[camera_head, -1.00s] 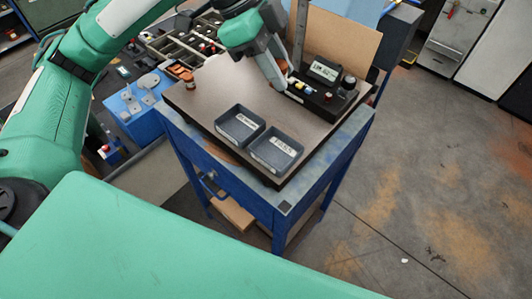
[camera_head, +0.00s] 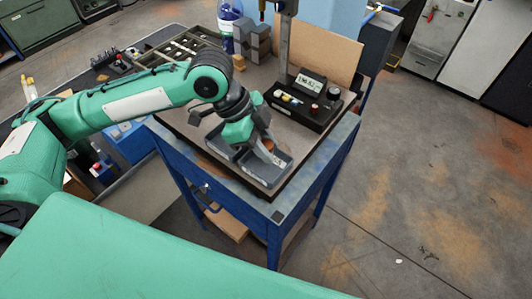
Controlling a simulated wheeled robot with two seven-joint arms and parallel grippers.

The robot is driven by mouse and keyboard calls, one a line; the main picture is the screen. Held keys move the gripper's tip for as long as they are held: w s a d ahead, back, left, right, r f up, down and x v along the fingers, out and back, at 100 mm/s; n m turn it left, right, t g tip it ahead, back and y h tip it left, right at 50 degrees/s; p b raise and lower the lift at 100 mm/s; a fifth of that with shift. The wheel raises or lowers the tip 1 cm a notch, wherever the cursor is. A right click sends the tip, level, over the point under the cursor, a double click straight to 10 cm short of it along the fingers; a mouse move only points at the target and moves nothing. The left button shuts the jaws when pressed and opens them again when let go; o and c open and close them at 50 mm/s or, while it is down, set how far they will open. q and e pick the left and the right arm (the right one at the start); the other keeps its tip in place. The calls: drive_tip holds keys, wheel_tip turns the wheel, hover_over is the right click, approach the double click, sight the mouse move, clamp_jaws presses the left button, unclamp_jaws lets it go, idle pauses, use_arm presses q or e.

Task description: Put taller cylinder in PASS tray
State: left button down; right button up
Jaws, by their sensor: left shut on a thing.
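My left gripper (camera_head: 266,150) reaches in from the left and points down over the right-hand of two dark grey trays. It is shut on a small copper-coloured cylinder (camera_head: 268,144), mostly hidden by the fingers. The held cylinder is at or just above the right-hand tray (camera_head: 265,180); I cannot tell if it touches the floor. The left-hand tray (camera_head: 218,146) is partly covered by my arm. A label shows in the right-hand tray, but I cannot read which tray is PASS. A second cylinder is not clearly visible. My right gripper is out of view.
A black measuring device (camera_head: 311,110) with a small display and a post stands behind the trays. A grey block-like fixture (camera_head: 252,38) and a blue-labelled bottle (camera_head: 229,25) stand at the back. The blue bench (camera_head: 262,215) ends just in front of the trays.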

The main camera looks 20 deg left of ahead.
use_arm(q)
wheel_tip(320, 180, down, 4)
drive_tip(key=shift+p, duration=0.3)
drive_tip(key=c, duration=1.5)
unclamp_jaws()
drive_tip(key=shift+f, duration=0.1)
drive_tip(key=shift+o, duration=0.5)
